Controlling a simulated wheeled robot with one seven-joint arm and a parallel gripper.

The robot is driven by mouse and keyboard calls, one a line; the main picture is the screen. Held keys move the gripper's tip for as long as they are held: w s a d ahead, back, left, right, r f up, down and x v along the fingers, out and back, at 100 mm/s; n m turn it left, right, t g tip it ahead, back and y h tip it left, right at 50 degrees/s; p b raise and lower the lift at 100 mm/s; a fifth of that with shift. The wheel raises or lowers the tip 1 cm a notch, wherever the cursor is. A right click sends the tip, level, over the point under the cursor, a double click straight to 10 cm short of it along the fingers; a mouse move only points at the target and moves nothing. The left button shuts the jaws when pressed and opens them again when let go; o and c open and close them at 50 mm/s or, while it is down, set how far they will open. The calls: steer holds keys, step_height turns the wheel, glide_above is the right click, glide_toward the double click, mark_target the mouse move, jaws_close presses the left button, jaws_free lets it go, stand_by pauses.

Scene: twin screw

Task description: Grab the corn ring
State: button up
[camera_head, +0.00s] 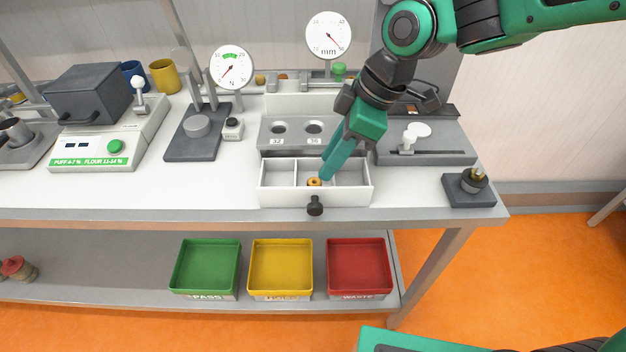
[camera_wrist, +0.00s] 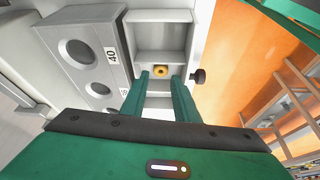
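The corn ring (camera_head: 314,182) is a small golden-yellow ring with a dark hole. It lies in the middle compartment of the white open drawer (camera_head: 275,197), near the drawer's front. It also shows in the wrist view (camera_wrist: 160,70), just beyond the fingertips and lined up between them. My gripper (camera_head: 327,174) reaches down over the drawer, with its green fingertips close to the ring. In the wrist view my gripper (camera_wrist: 160,77) has its two fingers apart and nothing between them. Whether a finger touches the ring cannot be told.
The drawer's dividers and walls stand close around the fingers, and a black knob (camera_head: 315,205) is on its front. A grey block with round holes (camera_head: 296,138) stands behind. A dark-based fixture (camera_head: 469,188) is at right. Green, yellow and red bins (camera_head: 359,289) are below.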

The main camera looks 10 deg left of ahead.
mark_target(315, 181)
steer(key=x, duration=0.5)
steer(key=c, duration=0.4)
steer(key=shift+c, duration=0.2)
steer(key=shift+r, duration=0.1)
